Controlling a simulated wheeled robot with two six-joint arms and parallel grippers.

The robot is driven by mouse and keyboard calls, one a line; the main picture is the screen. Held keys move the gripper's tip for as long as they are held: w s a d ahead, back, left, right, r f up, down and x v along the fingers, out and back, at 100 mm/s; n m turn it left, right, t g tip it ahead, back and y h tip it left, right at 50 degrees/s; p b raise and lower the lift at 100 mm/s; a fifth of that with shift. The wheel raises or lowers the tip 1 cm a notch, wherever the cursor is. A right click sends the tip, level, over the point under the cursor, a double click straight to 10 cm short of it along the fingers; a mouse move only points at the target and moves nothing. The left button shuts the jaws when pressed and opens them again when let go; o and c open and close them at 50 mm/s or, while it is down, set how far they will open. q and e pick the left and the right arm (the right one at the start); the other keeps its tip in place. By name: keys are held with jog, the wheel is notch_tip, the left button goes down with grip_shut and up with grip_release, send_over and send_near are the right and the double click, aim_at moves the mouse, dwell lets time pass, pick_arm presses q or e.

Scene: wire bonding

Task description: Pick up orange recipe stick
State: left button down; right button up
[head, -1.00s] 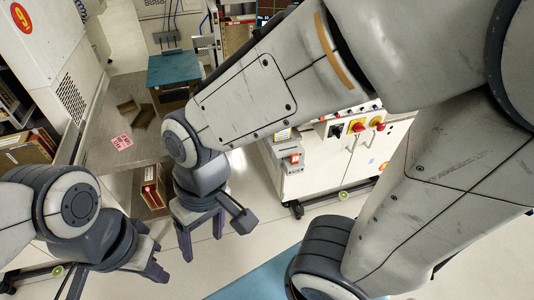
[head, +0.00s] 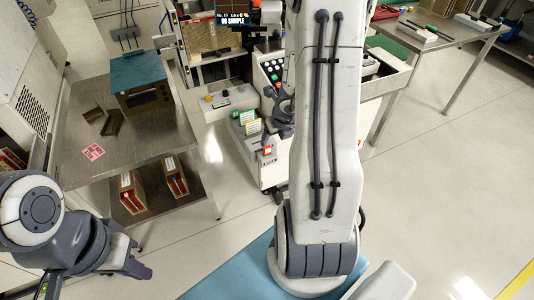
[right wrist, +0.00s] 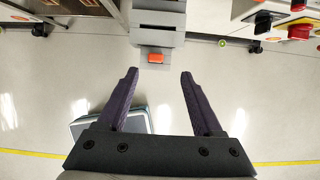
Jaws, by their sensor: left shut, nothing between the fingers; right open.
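The orange recipe stick (right wrist: 155,58) shows as a small orange block at the front of a grey holder (right wrist: 158,22) in the right wrist view. In the head view an orange piece (head: 267,151) sits low on the front of the white machine. My right gripper (right wrist: 159,75) is open, with its two dark fingers on either side of the stick's line and apart from it. My left gripper (head: 140,270) is shut and empty at the lower left, far from the stick.
A steel table (head: 130,155) at left bears a teal-topped box (head: 140,72) and brown trays (head: 112,122). Red knobs (right wrist: 300,32) are at the wrist view's right. Open floor lies right.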

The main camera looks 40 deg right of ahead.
aim_at(267, 147)
jog(key=b+x, duration=0.1)
jog(key=x, duration=0.1)
jog(key=b+x, duration=0.1)
jog(key=x, duration=0.2)
jog(key=b+x, duration=0.2)
jog(key=x, duration=0.1)
jog(key=shift+w+a, duration=0.3)
jog(key=shift+w, duration=0.05)
grip_shut()
